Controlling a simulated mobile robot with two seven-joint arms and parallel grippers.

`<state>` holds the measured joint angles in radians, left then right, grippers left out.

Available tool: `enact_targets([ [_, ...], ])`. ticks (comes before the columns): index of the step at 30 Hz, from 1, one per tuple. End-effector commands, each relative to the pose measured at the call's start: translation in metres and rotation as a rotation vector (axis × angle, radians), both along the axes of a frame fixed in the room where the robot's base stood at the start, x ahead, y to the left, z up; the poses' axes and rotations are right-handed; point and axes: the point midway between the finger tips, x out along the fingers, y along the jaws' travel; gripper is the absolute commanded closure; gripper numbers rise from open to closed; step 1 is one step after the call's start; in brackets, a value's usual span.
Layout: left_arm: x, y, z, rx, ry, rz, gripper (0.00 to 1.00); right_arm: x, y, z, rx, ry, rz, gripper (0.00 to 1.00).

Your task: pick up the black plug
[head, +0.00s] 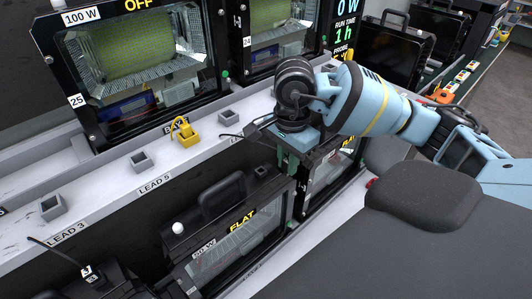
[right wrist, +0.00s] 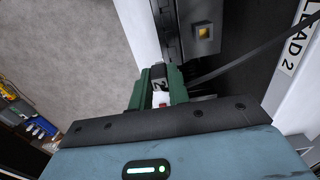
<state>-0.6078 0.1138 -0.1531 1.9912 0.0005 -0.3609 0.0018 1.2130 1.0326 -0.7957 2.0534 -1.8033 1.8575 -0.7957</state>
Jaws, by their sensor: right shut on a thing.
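My right gripper (head: 293,160) is low in front of the white shelf edge, beside the lower floodlight housings. In the right wrist view its green fingers (right wrist: 157,98) are shut on a small black plug (right wrist: 158,80) with a white label reading 2. A dark cable runs near it to the right, past the LEAD 2 label (right wrist: 303,32). In the head view the gripper and arm hide the plug. Another dark plug (head: 88,272) marked 3 lies at the lower left. My left gripper is not in view.
The white shelf (head: 100,190) carries grey square holders (head: 141,161) and a yellow one (head: 184,133). A 100 W floodlight (head: 145,60) stands behind it. A housing marked FLAT (head: 235,235) stands below the shelf. A grey square fitting (right wrist: 203,32) is close to the fingers.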

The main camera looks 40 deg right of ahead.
Motion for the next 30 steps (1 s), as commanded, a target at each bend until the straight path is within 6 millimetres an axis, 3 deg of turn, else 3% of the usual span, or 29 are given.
enact_targets([
  [4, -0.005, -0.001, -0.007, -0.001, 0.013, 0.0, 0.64, -0.035, -0.013, 0.0, -0.005, 0.005, 0.0, 1.0],
  [12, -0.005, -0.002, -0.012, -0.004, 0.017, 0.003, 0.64, -0.07, -0.026, 0.005, -0.002, 0.003, -0.002, 1.0],
  [19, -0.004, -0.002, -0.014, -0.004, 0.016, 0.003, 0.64, -0.082, -0.029, 0.007, 0.0, 0.001, 0.0, 1.0],
  [30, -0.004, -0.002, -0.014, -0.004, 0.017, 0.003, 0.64, -0.083, -0.029, 0.008, 0.0, 0.0, 0.0, 1.0],
])
